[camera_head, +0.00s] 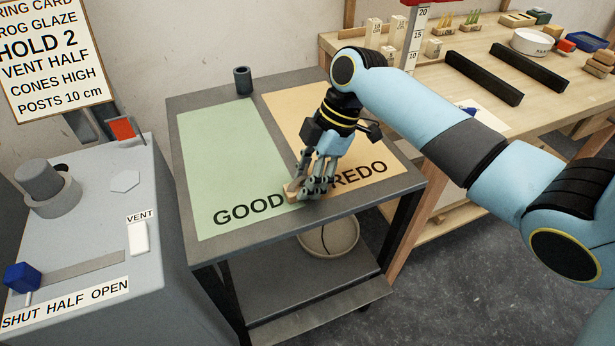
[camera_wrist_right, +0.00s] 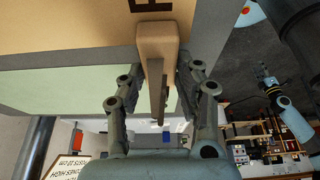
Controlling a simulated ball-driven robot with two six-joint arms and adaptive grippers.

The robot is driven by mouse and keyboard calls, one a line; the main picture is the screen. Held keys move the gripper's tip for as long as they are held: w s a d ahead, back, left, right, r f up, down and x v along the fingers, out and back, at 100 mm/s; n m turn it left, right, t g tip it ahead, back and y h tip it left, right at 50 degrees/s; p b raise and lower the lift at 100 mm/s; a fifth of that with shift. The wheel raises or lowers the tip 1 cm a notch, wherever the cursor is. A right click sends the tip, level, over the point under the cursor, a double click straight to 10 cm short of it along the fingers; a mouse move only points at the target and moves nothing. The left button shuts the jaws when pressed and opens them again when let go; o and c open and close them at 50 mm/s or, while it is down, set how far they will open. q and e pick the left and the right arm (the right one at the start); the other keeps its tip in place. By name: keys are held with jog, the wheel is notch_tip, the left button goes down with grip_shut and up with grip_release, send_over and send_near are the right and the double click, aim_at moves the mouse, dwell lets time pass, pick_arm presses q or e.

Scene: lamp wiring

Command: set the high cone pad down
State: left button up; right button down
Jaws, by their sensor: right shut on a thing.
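My right gripper (camera_head: 312,190) is shut on the tan cone pad (camera_head: 291,188), low over the front of the grey table, by the line between the green GOOD area (camera_head: 225,160) and the tan REDO area (camera_head: 300,110). The right wrist view shows the pad (camera_wrist_right: 156,40) as a pale block with a thin upright piece, between the two fingers (camera_wrist_right: 157,95). I cannot tell whether the pad touches the table. My left gripper (camera_wrist_right: 266,80) seems to show small at the right of the wrist view; its jaws are unclear.
A dark grey cup (camera_head: 243,80) stands at the table's back edge. A round bowl (camera_head: 328,236) sits on the shelf below. The grey kiln box (camera_head: 90,230) is at left. The workbench (camera_head: 480,110) at right holds several blocks and two dark bars. Most of GOOD is clear.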

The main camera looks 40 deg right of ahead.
jog(key=c, duration=0.9)
grip_release()
jog(key=v, duration=1.2)
jog(key=shift+d, duration=0.1)
